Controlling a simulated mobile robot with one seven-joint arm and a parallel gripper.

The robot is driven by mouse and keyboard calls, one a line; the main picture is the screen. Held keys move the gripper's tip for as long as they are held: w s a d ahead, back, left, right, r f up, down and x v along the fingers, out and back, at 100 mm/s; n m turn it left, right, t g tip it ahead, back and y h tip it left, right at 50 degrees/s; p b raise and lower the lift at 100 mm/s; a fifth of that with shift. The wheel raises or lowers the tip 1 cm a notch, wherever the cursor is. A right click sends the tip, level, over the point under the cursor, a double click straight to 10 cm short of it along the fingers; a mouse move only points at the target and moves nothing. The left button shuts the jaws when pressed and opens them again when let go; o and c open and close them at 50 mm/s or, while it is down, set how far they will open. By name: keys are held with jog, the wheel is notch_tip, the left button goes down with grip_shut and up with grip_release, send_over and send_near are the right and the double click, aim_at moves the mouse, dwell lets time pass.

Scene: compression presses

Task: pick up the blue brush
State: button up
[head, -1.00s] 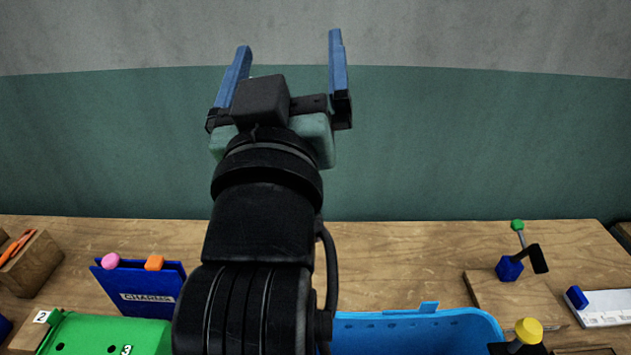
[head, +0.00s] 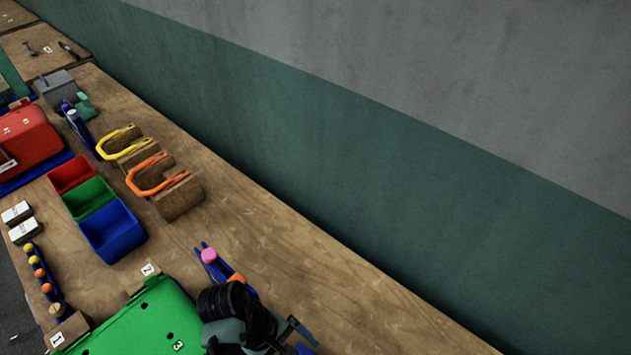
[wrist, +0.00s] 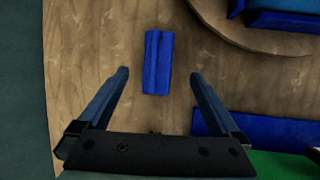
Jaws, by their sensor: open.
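A small blue oblong piece (wrist: 158,62) with a groove along it lies on the wooden bench in the wrist view. It may be the blue brush, but no bristles show. My gripper (wrist: 160,74) is open and empty, its two fingers apart on either side of the near end of this piece. The piece appears to lie below the fingers, not touching them. In the head view my gripper (head: 299,334) shows at the bottom edge, partly cut off, and I cannot make out the brush there.
In the head view, a green box (head: 150,318) and a blue holder with pink and orange pieces (head: 216,266) stand close to my gripper. Red, green and blue bins (head: 113,232) stand further left. The wrist view shows a round wooden board (wrist: 225,32) at upper right.

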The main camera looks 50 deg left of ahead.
jog(key=x, duration=0.3)
jog(key=shift+w+d+f, duration=0.1)
jog(key=shift+w+f, duration=0.15)
jog(key=shift+f, duration=0.1)
jog(key=x, duration=0.2)
jog(key=p+x, duration=0.1)
jog(key=x, duration=0.2)
jog(key=shift+d+r, duration=0.1)
jog(key=shift+d, duration=0.1)
jog(key=shift+s, duration=0.1)
jog(key=c, duration=1.5)
jog(key=shift+r, duration=0.1)
notch_tip(320, 180, up, 10)
jog(key=shift+f, duration=0.1)
